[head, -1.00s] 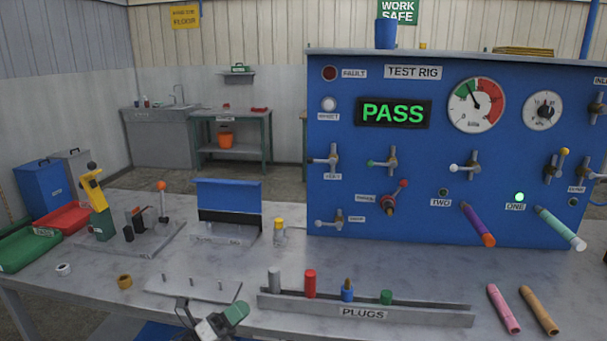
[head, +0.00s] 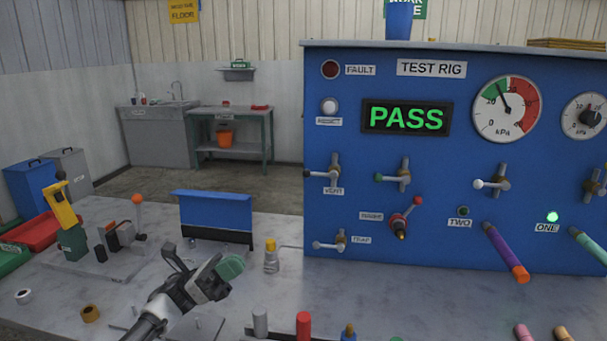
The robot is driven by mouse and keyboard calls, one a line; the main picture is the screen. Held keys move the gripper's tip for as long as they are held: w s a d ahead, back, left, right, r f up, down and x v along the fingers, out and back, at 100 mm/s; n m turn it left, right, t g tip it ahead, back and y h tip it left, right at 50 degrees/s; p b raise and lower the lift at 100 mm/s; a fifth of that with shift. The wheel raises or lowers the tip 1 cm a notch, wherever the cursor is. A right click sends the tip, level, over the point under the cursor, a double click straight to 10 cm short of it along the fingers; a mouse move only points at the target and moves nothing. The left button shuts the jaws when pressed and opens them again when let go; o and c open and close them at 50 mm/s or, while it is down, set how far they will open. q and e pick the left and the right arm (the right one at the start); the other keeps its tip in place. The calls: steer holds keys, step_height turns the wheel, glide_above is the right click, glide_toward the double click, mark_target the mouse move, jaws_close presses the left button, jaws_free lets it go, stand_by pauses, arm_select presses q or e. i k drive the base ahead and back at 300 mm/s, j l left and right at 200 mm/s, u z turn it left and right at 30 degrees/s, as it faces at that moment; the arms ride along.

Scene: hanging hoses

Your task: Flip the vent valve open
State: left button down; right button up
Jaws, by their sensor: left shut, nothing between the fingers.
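The vent valve (head: 334,172) is on the left side of the blue test rig panel, above its VENT label (head: 333,191). It has a grey metal body and a thin lever with a dark tip, which lies sideways and points left. My left gripper (head: 231,267) is over the bench, below and to the left of the vent valve and well apart from it. It is shut and empty, with a green piece at its tip end. My right gripper is out of view.
The trap valve (head: 330,243) sits below the vent valve. A small yellow-topped fitting (head: 271,256) and a blue upright plate (head: 215,212) stand on the bench near my gripper. A red plug (head: 303,325) stands in front. The display (head: 406,118) reads PASS.

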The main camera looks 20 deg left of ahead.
mark_target(333, 176)
steer(key=i+j, duration=0.2)
steer(key=i, duration=0.25)
steer(key=i+j, duration=0.15)
steer(key=i, duration=0.3)
